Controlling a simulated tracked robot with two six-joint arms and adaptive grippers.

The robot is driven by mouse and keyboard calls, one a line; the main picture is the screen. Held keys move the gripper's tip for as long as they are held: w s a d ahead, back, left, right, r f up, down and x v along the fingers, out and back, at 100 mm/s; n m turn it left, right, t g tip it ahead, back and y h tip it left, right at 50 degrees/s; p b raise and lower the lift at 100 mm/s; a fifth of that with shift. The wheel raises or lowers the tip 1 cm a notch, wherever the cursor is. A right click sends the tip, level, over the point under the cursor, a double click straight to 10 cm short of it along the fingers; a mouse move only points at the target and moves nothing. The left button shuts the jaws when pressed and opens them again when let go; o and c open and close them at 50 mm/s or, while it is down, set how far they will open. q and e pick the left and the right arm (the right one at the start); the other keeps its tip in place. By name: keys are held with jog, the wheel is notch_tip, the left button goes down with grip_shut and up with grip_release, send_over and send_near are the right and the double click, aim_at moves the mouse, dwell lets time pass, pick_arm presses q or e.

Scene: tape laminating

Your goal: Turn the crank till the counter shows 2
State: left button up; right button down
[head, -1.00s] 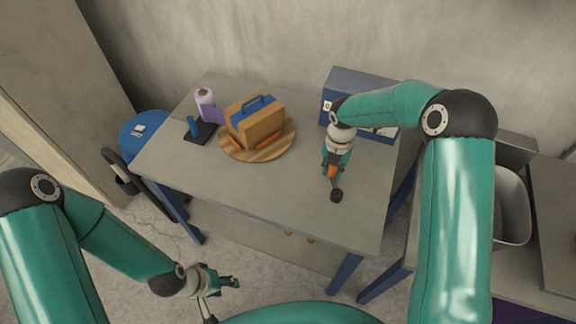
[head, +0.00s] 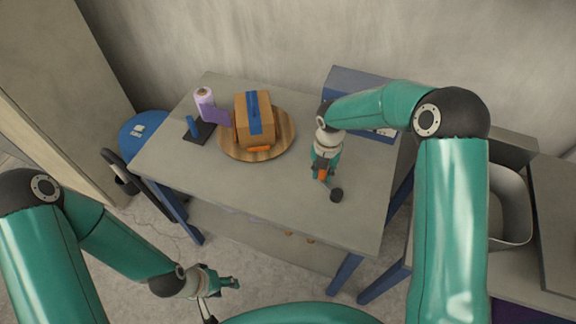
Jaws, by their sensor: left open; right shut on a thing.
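My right gripper (head: 322,170) is shut on the crank's orange handle (head: 323,175), up and left of a dark round hub (head: 336,194) on the table. The gripper hides most of the crank. A cardboard box (head: 255,120) with blue tape over its top sits on a round wooden turntable (head: 284,138), left of the crank. I cannot make out a counter reading; my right arm covers much of the blue cabinet (head: 350,82) at the back. My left gripper (head: 230,284) is open and empty, low in front of the table.
A dark stand (head: 203,134) with a blue post, a purple piece and a pale lilac roll (head: 204,98) stands left of the turntable. The grey table (head: 235,188) is clear at its front. A blue stool (head: 142,124) is at left; a grey bin (head: 512,205) is at right.

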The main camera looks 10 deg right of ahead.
aim_at(315, 191)
jog(key=shift+s+a+b, duration=0.3)
jog(key=shift+s+a, duration=0.25)
jog(key=shift+a, duration=0.05)
jog(key=shift+s+a, duration=0.5)
jog(key=shift+a, duration=0.05)
